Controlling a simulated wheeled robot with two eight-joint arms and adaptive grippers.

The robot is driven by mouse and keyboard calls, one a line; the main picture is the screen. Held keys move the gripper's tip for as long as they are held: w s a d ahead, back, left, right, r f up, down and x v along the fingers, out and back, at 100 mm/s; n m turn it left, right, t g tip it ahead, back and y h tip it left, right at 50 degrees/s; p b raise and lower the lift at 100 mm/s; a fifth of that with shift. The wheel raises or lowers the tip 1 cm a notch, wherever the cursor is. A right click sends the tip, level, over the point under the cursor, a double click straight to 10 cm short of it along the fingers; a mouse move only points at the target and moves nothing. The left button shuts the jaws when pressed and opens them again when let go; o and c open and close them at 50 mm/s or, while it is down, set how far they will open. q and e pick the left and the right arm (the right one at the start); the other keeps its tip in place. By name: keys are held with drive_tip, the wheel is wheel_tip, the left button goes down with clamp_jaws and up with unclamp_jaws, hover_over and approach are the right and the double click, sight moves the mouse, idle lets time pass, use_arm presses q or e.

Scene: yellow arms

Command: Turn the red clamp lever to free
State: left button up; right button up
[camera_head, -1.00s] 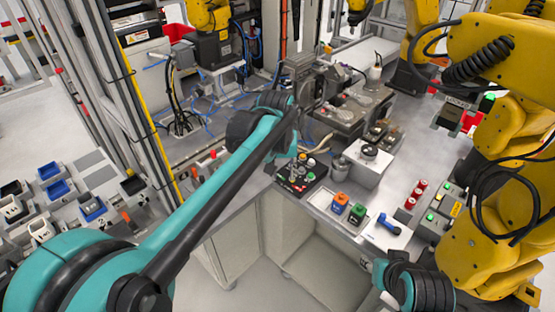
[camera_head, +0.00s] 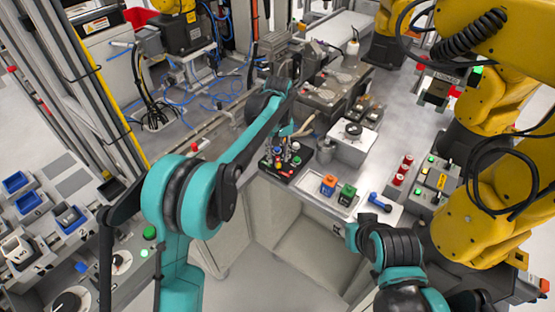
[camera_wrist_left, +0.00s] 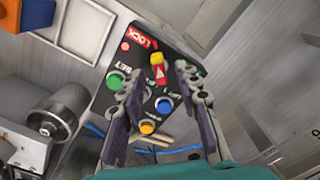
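The clamp lever, red with a yellow end (camera_wrist_left: 158,69), sits on a black control box with a red LOCK label (camera_wrist_left: 142,37) in the left wrist view. The lever appears between the tips of my left gripper (camera_wrist_left: 160,76). Its two fingers are spread apart with nothing held; whether a finger touches the lever is unclear. Green, blue and orange buttons surround the lever. In the head view the black box (camera_head: 285,177) is on the bench, with my left gripper (camera_head: 288,147) at it, small and partly hidden.
Yellow robot arms (camera_head: 500,220) crowd the right side.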

use_arm(q)
drive_tip(key=shift+f, duration=0.55)
clamp_jaws()
drive_tip(key=shift+r, duration=0.1)
drive_tip(key=m+p, duration=0.2)
drive_tip(key=m, duration=0.1)
drive_tip(key=m+p, duration=0.1)
drive_tip(key=m, duration=0.2)
drive_tip(key=shift+m, duration=0.4)
drive_tip(key=m+p, duration=0.2)
drive_tip(key=m, duration=0.3)
drive_tip(key=shift+m, duration=0.3)
drive_tip(key=m+p, duration=0.1)
drive_tip(key=m, duration=0.4)
drive_tip(key=shift+m, duration=0.4)
